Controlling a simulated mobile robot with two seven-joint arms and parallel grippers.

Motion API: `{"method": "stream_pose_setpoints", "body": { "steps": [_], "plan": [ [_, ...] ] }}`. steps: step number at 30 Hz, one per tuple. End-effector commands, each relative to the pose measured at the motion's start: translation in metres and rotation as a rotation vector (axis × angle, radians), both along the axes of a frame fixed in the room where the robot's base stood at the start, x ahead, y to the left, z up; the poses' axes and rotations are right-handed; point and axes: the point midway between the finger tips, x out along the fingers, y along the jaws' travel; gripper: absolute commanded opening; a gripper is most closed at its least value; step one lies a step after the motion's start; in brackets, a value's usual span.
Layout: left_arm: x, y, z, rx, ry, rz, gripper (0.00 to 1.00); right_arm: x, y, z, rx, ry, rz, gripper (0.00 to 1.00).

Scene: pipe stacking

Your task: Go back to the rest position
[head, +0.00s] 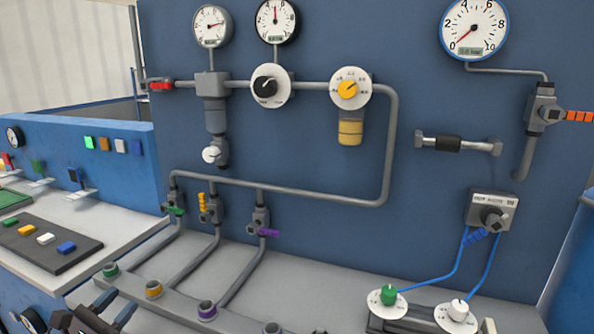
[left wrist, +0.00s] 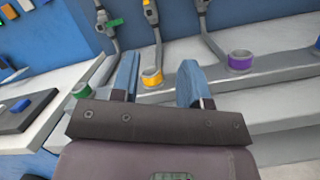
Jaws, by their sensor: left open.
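My left gripper (head: 97,312) shows at the lower left edge of the head view, in front of the grey ledge with the pipe ends. In the left wrist view its two blue-faced fingers (left wrist: 158,78) stand apart with nothing between them. Beyond the fingers are a green-ringed pipe end (left wrist: 82,90), a yellow-ringed one (left wrist: 152,78) and a purple-ringed one (left wrist: 240,60). The gripper looks apart from them. My right gripper does not show in either view.
A blue panel (head: 300,150) carries grey pipes, gauges (head: 473,28), knobs and valves. A grey ledge (head: 330,270) runs below it. At left, a dark tray (head: 45,243) holds several coloured blocks.

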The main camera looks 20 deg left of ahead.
Motion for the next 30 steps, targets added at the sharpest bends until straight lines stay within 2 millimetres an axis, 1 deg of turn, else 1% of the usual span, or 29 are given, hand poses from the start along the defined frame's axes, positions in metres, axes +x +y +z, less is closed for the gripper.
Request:
{"method": "stream_pose_setpoints", "body": {
  "steps": [1,4,9,15,24,30],
  "plan": [
    [-0.005,-0.008,-0.008,0.076,0.028,0.014,0.41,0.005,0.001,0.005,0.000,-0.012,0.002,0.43],
    [-0.014,-0.025,-0.027,0.268,0.090,0.033,0.41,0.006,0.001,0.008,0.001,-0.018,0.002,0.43],
    [-0.030,-0.055,-0.060,0.612,0.191,0.044,0.41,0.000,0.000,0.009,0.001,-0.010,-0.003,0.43],
    [-0.048,-0.093,-0.095,1.020,0.286,0.020,0.41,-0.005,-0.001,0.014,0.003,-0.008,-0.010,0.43],
    [-0.074,-0.150,-0.137,1.635,0.366,-0.086,0.41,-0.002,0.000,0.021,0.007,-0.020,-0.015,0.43],
    [-0.089,-0.188,-0.158,2.040,0.369,-0.200,0.41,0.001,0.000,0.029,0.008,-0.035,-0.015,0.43]
  ]
}}
